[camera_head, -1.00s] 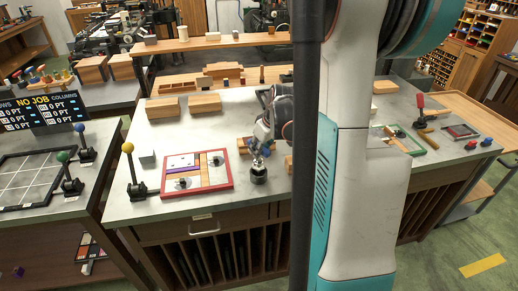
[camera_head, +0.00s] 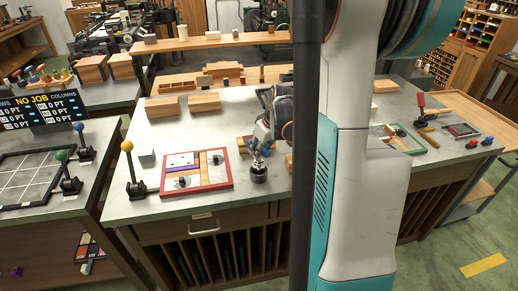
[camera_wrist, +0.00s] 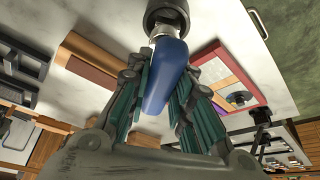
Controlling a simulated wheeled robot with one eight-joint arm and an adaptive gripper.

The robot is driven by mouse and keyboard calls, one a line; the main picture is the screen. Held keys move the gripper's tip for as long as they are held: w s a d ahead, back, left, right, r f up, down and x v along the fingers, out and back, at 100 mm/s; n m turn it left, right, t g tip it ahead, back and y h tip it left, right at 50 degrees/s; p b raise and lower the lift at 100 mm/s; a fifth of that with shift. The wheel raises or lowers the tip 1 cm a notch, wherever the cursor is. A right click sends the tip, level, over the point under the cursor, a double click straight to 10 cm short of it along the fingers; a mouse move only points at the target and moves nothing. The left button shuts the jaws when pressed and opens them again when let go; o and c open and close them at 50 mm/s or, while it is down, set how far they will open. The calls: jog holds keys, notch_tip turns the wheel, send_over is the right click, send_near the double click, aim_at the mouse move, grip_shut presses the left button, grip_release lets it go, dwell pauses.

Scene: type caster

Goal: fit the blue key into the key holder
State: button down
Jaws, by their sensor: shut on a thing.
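The blue key (camera_wrist: 165,70) has a long blue handle. In the wrist view it lies between the green-padded fingers of my gripper (camera_wrist: 158,95), which is shut on it. Beyond the blue part is a short silvery neck that meets a dark round piece, the key holder (camera_wrist: 166,10), at the top edge. I cannot tell how deep the key sits in it. In the head view my gripper (camera_head: 263,145) is just above the dark, round key holder (camera_head: 258,172), near the front edge of the grey table. The key is mostly hidden there.
A red-framed board (camera_head: 197,184) lies left of the holder. A yellow-knobbed lever (camera_head: 133,170) and a small grey cube (camera_head: 147,156) stand farther left. Wooden blocks (camera_head: 162,107) lie behind. My arm and column hide the table's middle right.

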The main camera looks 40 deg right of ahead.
aim_at(259, 161)
jog(key=shift+f+b, duration=1.5)
jog(key=shift+f, duration=0.45)
jog(key=c, duration=1.3)
grip_release()
jog(key=shift+r, duration=0.1)
jog(key=shift+c, duration=0.2)
jog(key=v, duration=1.2)
jog(key=shift+a, duration=0.1)
